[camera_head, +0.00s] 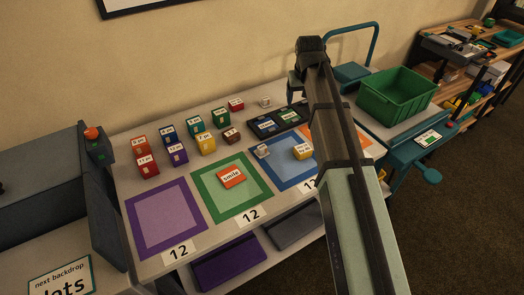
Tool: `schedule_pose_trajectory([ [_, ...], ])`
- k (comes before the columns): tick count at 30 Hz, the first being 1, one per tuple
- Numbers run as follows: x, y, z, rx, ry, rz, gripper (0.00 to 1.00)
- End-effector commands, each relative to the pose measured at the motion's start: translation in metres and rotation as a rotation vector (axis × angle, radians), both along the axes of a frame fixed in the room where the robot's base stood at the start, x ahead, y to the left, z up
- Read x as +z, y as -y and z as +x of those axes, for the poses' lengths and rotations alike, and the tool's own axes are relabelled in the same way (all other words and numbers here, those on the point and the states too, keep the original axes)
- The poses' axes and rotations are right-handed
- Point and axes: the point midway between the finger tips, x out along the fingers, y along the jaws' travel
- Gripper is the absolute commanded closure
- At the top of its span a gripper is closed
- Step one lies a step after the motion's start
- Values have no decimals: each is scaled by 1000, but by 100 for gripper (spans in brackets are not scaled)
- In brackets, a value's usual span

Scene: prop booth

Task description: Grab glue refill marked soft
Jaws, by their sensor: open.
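My arm reaches in from the lower right, and my gripper (296,98) is at the back of the table, near the black tray, partly hidden behind the arm. It is open, with nothing seen in it. The black tray (284,134) holds several small dark and blue labelled pieces, too small to read. A small whitish item (265,101) stands behind the tray. I cannot tell which piece is the glue refill marked soft.
Several coloured labelled boxes (194,124) stand at the back left. An orange "smile" block (232,176) lies on the green pad (207,198). The purple pad (137,215) is empty. A green bin (398,97) stands right.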

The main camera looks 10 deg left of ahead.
Motion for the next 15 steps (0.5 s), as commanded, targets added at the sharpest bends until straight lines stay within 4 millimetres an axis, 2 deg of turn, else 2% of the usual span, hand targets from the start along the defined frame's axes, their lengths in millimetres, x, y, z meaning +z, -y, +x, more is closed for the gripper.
schedule_pose_trajectory([
  [1, -2, -21, -20, 74, -36, -16, 23],
  [6, -4, -70, -76, 295, -148, -65, 23],
  [10, -4, -91, -106, 412, -207, -90, 23],
  [15, -5, -103, -124, 485, -244, -104, 23],
])
